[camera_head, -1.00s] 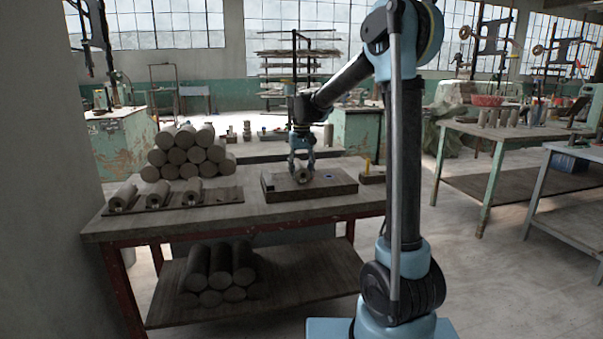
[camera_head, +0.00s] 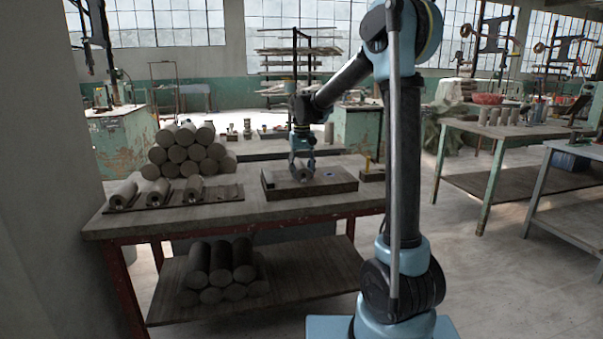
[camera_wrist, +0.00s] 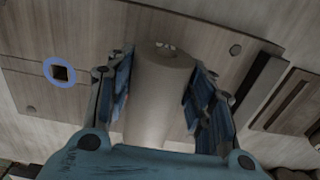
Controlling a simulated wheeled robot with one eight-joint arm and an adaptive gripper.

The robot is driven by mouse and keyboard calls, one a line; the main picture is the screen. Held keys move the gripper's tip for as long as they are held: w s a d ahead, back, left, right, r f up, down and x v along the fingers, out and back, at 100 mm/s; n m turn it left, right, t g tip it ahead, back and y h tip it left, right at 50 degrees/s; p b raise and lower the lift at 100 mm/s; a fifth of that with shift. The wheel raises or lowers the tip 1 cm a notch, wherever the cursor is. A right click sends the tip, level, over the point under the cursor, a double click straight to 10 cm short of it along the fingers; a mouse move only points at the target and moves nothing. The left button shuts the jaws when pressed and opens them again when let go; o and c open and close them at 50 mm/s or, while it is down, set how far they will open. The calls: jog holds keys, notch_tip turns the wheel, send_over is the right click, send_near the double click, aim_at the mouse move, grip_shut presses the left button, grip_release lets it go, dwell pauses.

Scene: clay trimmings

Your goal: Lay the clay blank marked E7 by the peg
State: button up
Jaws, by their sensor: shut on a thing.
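A pale clay blank (camera_wrist: 155,100), a cylinder with a small mark or hole near its far end, lies between my fingers in the wrist view. My gripper (camera_head: 302,174) is shut on it, one finger along each side. The blank is at or just above a dark board (camera_head: 338,187) on the table; I cannot tell whether it touches. No E7 marking is readable. A thin yellow peg (camera_head: 367,163) stands to the right, behind the board. A blue ring around a dark square (camera_wrist: 61,73) is on the board, left of the blank in the wrist view.
Several blanks lie in a row on a rack (camera_head: 228,194) at left, before a stacked pile (camera_head: 185,152). More dark cylinders (camera_head: 222,265) lie on the lower shelf. The table front (camera_head: 240,215) is clear.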

jog(key=o, duration=1.6)
jog(key=shift+r, duration=0.1)
notch_tip(320, 180, up, 12)
jog(key=shift+f, duration=0.2)
